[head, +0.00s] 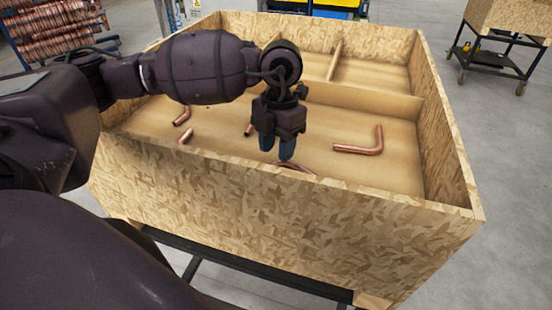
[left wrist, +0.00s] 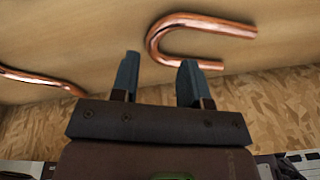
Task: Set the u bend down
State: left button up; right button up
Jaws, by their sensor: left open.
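The copper u bend (left wrist: 158,38) lies on the bin floor in the left wrist view, its curve to the left and its two legs pointing right. In the head view a copper piece (head: 297,167), mostly hidden by the front wall, shows just below my left gripper (head: 277,157). My left gripper is open and empty, pointing down inside the bin near the front wall. In the left wrist view its fingers (left wrist: 157,80) are apart, and the right fingertip overlaps the u bend's lower leg. I cannot tell whether they touch. My right gripper is not in view.
The wooden bin (head: 290,215) has tall walls and dividers (head: 335,60). An L-shaped copper tube (head: 362,149) lies to the right. Several other copper pieces lie left of the gripper, one (head: 186,137) by the front wall. The back compartments look empty.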

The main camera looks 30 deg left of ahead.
pick_arm(q)
notch_tip(320, 180, up, 8)
jog(key=w+b, duration=0.1)
jog(key=shift+w+a+r, duration=0.2)
jog(key=shift+a, duration=0.05)
dwell(0.5)
